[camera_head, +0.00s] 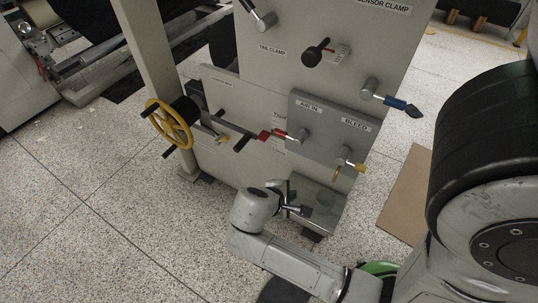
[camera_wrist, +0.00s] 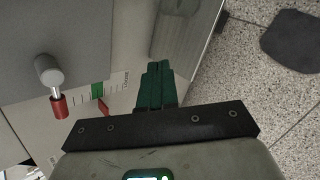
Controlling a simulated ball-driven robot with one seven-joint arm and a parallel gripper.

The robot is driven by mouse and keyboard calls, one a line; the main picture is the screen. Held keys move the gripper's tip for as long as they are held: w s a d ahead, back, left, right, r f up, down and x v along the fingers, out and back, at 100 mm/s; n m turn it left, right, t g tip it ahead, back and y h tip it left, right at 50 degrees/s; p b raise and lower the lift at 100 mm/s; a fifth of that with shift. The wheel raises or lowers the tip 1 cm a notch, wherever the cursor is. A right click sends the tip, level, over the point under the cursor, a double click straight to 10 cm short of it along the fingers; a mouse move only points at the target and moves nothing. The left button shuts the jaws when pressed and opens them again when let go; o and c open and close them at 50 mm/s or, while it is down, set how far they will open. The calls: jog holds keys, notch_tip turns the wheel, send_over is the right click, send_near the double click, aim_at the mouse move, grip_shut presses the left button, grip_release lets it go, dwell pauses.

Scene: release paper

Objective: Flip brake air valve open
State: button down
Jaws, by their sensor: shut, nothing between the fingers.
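I cannot read a brake label in either view. My gripper (camera_head: 301,209) is low, in front of the cabinet's lower part. Its green fingers (camera_wrist: 155,86) are shut and empty, right of the red-tipped lever and apart from it.
A yellow-tipped lever (camera_head: 351,163) hangs under BLEED. A blue-handled lever (camera_head: 396,103) sticks out right, and a black-handled lever (camera_head: 318,50) is above. A yellow handwheel (camera_head: 167,125) stands left. Speckled floor (camera_head: 90,235) is open at lower left.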

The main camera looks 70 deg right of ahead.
jog(key=w+d+f+n+g+h+b, duration=0.2)
jog(key=d+f+n+g+h+b, duration=0.2)
jog(key=d+h+b, duration=0.3)
jog(key=w+a+f+n+t+h+b, duration=0.1)
jog(key=w+a+f+n+h+b, duration=0.1)
jog(key=w+n+h+b, duration=0.6)
jog(key=shift+a+f+n+t+h, duration=0.2)
jog(key=shift+f+n+t+h, duration=0.15)
jog(key=shift+n, duration=0.55)
jog(key=shift+w+r, duration=0.1)
jog(key=a+r+x, duration=0.1)
jog(key=r+x, duration=0.1)
jog(key=x, duration=1)
jog(key=shift+r, duration=0.35)
